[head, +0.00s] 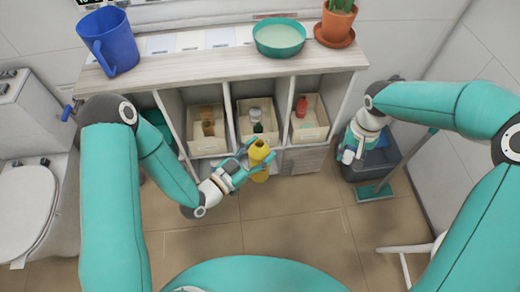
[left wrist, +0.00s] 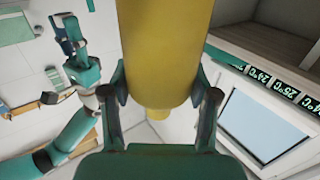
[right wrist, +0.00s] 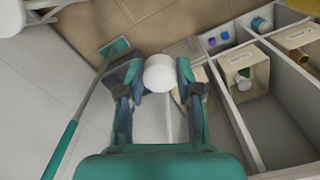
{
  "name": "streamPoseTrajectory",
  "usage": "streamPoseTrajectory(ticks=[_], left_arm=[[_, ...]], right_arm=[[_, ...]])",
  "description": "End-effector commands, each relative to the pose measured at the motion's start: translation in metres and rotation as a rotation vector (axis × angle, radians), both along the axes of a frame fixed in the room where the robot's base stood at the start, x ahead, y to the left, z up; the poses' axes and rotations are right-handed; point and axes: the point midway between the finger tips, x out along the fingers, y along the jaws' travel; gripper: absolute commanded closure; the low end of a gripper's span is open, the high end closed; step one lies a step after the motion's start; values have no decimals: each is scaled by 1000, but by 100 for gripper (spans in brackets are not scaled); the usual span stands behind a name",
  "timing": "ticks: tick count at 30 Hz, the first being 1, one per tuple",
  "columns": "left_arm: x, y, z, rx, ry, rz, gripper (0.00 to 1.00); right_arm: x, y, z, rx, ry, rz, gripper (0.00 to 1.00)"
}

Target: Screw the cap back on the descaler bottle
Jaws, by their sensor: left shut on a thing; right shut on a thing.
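The yellow descaler bottle (head: 259,172) is held by my left gripper (head: 250,158) in front of the shelf unit. It fills the upper middle of the left wrist view (left wrist: 165,50), between the fingers, with its narrower neck (left wrist: 157,114) showing beyond the body. My left gripper is shut on the bottle. My right gripper (head: 353,150) is to the right of the bottle, well apart from it, and shut on a white cap (head: 348,157). The round white cap sits between the fingertips in the right wrist view (right wrist: 160,73).
The shelf unit (head: 228,68) holds several bins, including a middle one (head: 243,135) with small bottles. A blue jug (head: 117,47), a teal bowl (head: 280,40) and a potted plant (head: 337,28) stand on top. A grey bin (head: 384,172) and a teal floor squeegee (head: 376,192) are right.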

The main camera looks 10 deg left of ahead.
Motion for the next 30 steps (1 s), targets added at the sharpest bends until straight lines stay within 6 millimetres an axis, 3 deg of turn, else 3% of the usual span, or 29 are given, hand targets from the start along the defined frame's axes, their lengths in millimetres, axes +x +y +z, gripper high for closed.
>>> streamPoseTrajectory(ticks=[5, 10, 15, 21, 25, 30], left_arm=[[0, 0, 1, -1, -3, 0, 100], [0, 0, 1, -1, -3, 1, 100], [0, 0, 1, -1, -3, 1, 100], [0, 0, 1, -1, -3, 1, 100], [0, 0, 1, -1, -3, 1, 100], [0, 1, 1, -1, -3, 1, 100]], right_arm=[[12, 41, 29, 1, -4, -38, 82], [18, 96, 60, 1, -5, -20, 82], [14, 157, 88, 0, -3, 51, 82], [4, 214, 109, -1, -2, 155, 82], [-6, 234, 114, -1, -1, 205, 82], [-12, 245, 116, 0, 0, 229, 82]])
